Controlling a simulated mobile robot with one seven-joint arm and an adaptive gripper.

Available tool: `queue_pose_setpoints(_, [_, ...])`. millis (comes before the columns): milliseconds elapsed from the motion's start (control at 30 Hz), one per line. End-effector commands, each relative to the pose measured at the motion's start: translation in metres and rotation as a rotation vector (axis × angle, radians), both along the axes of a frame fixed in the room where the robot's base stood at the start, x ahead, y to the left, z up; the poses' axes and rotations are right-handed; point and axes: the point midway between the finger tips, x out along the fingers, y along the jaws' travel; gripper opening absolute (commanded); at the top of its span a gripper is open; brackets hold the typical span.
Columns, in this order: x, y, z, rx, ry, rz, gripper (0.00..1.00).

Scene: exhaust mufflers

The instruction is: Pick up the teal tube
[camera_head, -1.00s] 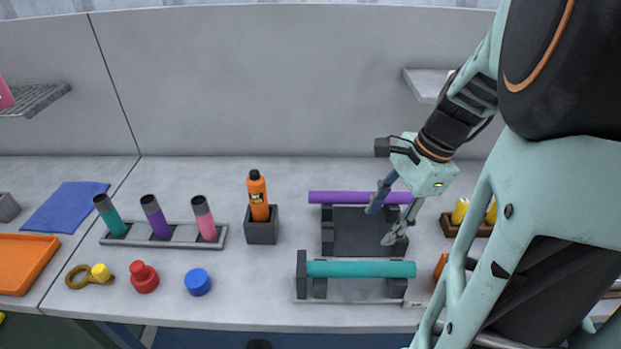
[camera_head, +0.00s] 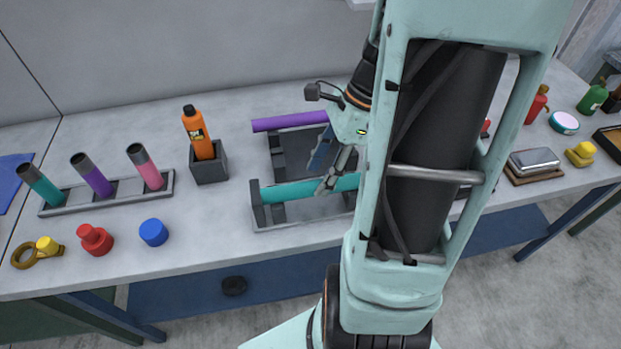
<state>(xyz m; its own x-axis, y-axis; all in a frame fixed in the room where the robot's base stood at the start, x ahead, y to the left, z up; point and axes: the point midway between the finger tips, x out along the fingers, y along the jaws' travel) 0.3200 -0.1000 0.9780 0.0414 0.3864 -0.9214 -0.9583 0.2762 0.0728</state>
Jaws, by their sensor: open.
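A long teal tube (camera_head: 290,192) lies level across a dark holder (camera_head: 258,213) near the table's front edge. My arm hides its right end. My gripper (camera_head: 318,178) is open and points down at the tube. One fingertip overlaps the tube in the picture and the other shows just behind it. I cannot tell whether either touches it. A shorter teal cylinder with a dark top (camera_head: 41,184) leans in the grey rack at the far left.
A purple tube (camera_head: 290,121) lies on a holder behind. An orange bottle (camera_head: 198,132) stands in a dark box (camera_head: 209,168). The grey rack (camera_head: 110,192) also holds purple and pink cylinders. A blue cap (camera_head: 153,232) and red piece (camera_head: 95,239) sit in front.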

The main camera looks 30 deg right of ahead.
Motion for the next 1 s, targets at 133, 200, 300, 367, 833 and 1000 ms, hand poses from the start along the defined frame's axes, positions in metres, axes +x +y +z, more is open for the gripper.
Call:
queue_pose_setpoints(133, [0.000, 0.007, -0.023, 0.002, 0.003, 0.001, 0.46])
queue_pose_setpoints(200, [0.001, 0.009, -0.028, 0.002, 0.001, 0.001, 0.46])
queue_pose_setpoints(300, [0.002, 0.011, -0.031, 0.000, 0.000, 0.001, 0.46])
queue_pose_setpoints(367, [0.002, 0.011, -0.031, 0.000, 0.000, 0.001, 0.46])
queue_pose_setpoints(833, [0.002, 0.010, -0.030, 0.000, 0.000, 0.001, 0.07])
queue_pose_setpoints(1000, [0.002, 0.010, -0.030, 0.000, 0.000, 0.001, 0.01])
